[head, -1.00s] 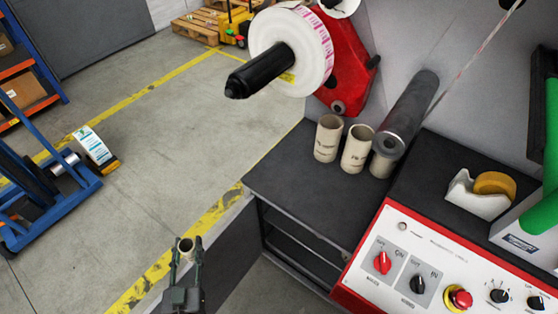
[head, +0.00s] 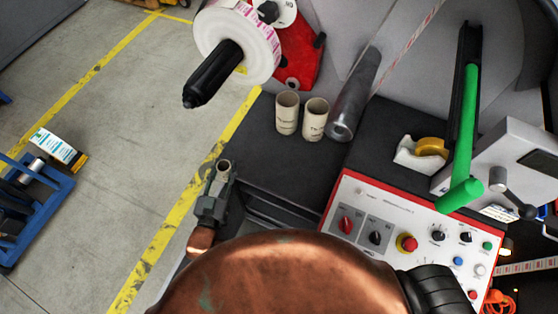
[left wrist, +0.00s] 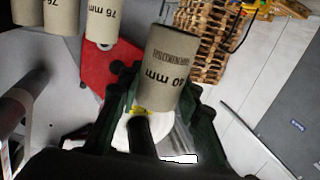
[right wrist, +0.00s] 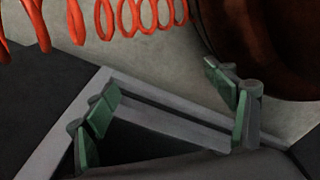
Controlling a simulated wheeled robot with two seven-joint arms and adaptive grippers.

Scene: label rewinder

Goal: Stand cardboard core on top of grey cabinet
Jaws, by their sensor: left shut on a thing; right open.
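My left gripper (head: 212,200) is shut on a tan cardboard core (head: 224,168), holding it roughly upright beside the left edge of the grey cabinet (head: 290,168). In the left wrist view this core (left wrist: 168,62) reads "40 mm" and stands out between the fingers. Two wider cores, a left one (head: 287,112) and a right one (head: 315,118), stand upright on the cabinet's dark top. The left wrist view shows several standing cores, one marked "76 mm" (left wrist: 102,22). My right gripper (right wrist: 165,120) is open and empty in the right wrist view; I cannot pick it out in the head view.
A dark roller (head: 354,95) juts out right of the standing cores. A black spindle (head: 212,75) with a white label roll (head: 250,45) overhangs at the back left. A tape dispenser (head: 420,150) and control panel (head: 400,230) lie right. The cabinet's front top is clear.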

